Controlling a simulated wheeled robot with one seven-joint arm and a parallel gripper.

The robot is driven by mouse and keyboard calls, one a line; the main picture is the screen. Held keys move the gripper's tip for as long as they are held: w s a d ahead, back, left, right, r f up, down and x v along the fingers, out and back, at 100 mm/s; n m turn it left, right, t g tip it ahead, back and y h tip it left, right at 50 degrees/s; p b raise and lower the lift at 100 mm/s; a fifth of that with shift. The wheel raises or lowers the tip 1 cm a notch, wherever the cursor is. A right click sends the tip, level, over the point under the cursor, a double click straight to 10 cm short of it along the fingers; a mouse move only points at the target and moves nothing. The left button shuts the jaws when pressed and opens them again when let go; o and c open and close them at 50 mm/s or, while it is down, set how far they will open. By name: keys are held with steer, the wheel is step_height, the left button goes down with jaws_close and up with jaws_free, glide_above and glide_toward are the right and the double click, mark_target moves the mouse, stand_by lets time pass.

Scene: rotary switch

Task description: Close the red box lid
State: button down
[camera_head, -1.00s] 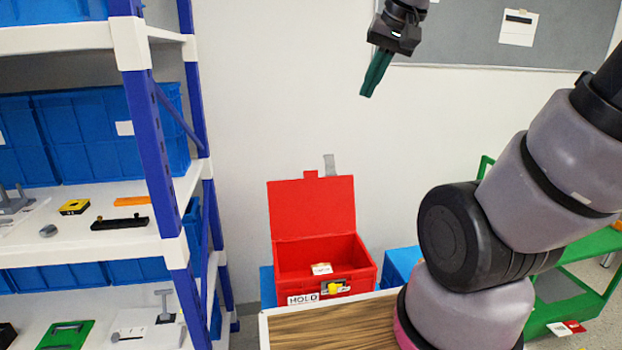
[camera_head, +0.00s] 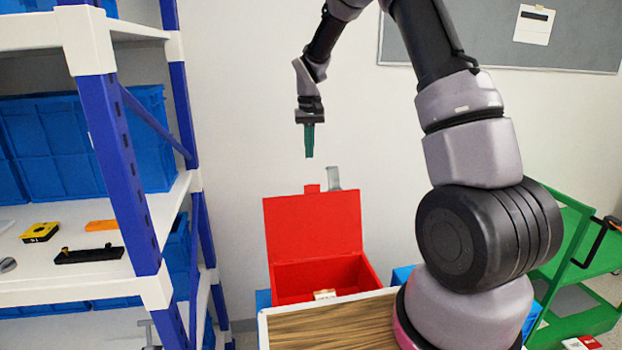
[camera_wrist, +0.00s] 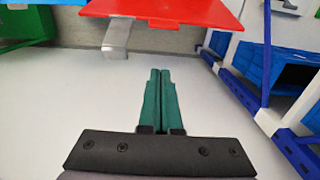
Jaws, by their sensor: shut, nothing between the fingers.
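The red box (camera_head: 320,279) stands behind the wooden-topped table in the head view. Its red lid (camera_head: 313,227) is open and stands upright at the back, with a small tab on its top edge. The lid also shows at the top of the wrist view (camera_wrist: 170,10). My gripper (camera_head: 309,156) points down above the lid, apart from it. Its green fingers are together and empty, and they also show in the wrist view (camera_wrist: 160,72). The box's front is hidden by the table.
A grey metal piece (camera_head: 333,178) sticks up behind the lid's top edge. A blue and white shelf (camera_head: 120,160) with blue bins stands at the left. The wooden table (camera_head: 335,325) is bare in front of the box. A green cart (camera_head: 590,260) stands at the right.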

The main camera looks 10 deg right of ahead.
steer(key=s+f, duration=0.3)
steer(key=f, duration=0.6)
steer(key=shift+s, duration=0.25)
